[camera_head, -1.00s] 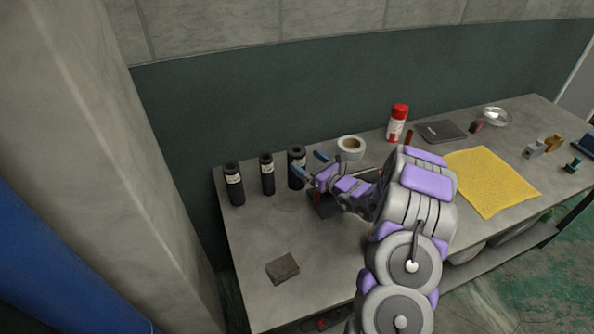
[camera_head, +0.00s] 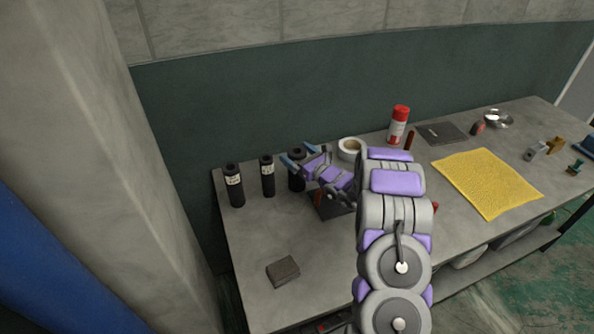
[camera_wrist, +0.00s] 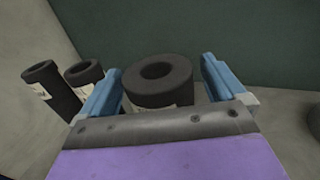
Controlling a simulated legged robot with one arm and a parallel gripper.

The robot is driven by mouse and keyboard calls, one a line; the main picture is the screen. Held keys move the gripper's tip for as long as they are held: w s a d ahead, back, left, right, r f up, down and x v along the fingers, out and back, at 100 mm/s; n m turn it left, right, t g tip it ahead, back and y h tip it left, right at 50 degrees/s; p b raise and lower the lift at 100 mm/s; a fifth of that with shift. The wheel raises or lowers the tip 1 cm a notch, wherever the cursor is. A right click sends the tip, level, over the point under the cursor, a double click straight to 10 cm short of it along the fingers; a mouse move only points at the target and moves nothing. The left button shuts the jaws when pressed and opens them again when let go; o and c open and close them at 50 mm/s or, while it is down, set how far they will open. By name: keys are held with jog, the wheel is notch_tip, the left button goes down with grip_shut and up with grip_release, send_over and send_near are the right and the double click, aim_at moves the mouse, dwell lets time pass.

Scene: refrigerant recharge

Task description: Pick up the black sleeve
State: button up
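Three black sleeves with pale labels stand upright in a row at the table's left back: the left one (camera_head: 234,186), the middle one (camera_head: 267,177) and the right one (camera_head: 296,180). The right one is partly hidden behind my gripper (camera_head: 299,158). In the wrist view my gripper (camera_wrist: 162,85) is open, with one blue finger on each side of the thickest sleeve (camera_wrist: 157,88), and a gap shows beside it. Two thinner sleeves, one at the far left (camera_wrist: 50,90) and one nearer (camera_wrist: 84,77), stand outside the left finger.
A tape roll (camera_head: 350,148) and a red-capped can (camera_head: 397,124) stand behind and right of my gripper. A dark block (camera_head: 283,270) lies at the front left. A yellow cloth (camera_head: 486,182) covers part of the right side. The table's left front is mostly clear.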

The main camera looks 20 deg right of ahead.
jog(key=c, duration=1.3)
jog(key=shift+r, duration=0.1)
